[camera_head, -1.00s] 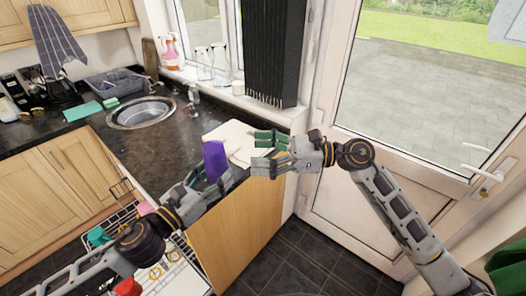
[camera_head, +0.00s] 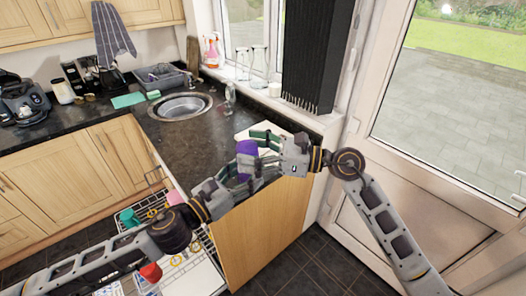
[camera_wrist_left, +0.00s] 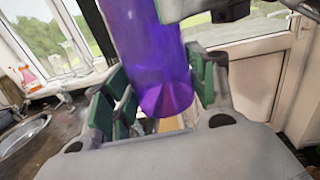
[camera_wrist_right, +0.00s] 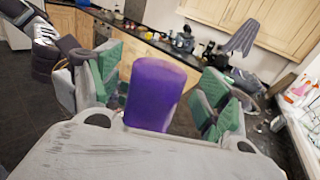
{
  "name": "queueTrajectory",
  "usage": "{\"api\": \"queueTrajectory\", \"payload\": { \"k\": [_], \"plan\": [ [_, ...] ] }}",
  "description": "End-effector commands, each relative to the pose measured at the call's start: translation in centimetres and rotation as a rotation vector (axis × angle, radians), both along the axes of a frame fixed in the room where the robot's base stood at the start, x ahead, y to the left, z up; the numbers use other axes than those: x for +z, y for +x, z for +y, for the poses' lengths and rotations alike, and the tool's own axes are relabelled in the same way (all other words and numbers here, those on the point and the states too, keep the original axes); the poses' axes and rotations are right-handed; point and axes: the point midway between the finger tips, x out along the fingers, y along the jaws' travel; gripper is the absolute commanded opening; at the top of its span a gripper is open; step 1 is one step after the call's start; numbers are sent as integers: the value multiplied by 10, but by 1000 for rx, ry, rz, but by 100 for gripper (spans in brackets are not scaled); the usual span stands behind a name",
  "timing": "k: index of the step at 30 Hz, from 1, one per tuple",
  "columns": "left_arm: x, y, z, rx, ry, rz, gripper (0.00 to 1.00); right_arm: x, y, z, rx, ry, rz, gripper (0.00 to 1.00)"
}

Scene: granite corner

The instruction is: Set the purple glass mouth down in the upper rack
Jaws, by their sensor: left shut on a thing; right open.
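The purple glass (camera_head: 247,149) is held above the front edge of the counter. My left gripper (camera_head: 238,176) is shut on it from below and left, and in the left wrist view the glass (camera_wrist_left: 150,48) stands between the green pads. My right gripper (camera_head: 262,142) is open at the glass's upper part. In the right wrist view the glass (camera_wrist_right: 155,92) sits between its spread fingers, with gaps beside it. I cannot tell which end is the mouth. The open dishwasher's racks (camera_head: 205,241) are at lower left, partly hidden by my left arm.
A teal cup (camera_head: 128,218), a pink item (camera_head: 174,197) and a red item (camera_head: 151,272) are in the dishwasher. The counter (camera_head: 190,150) with the sink (camera_head: 180,106) lies behind. A wooden panel (camera_head: 262,232) stands right of the racks. The glazed door (camera_head: 440,110) is at right.

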Motion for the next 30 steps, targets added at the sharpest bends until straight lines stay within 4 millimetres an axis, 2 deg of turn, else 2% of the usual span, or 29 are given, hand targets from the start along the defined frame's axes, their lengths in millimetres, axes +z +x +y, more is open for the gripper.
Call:
{"api": "queueTrajectory", "payload": {
  "k": [6, 16, 29, 30],
  "plan": [
    [1, 0, 0, 0, -1, -1, 24, 0, 1, 10, 1, 0, -1, 77],
    [1, 0, 0, 0, -1, -1, 24, 0, 1, 11, 1, -1, 0, 76],
    [1, 0, 0, 0, -1, -1, 24, 0, 1, 11, 1, -1, 0, 22],
    [1, 0, 0, 0, -1, -1, 62, 1, 1, 11, 1, 0, -1, 22]
  ]
}}
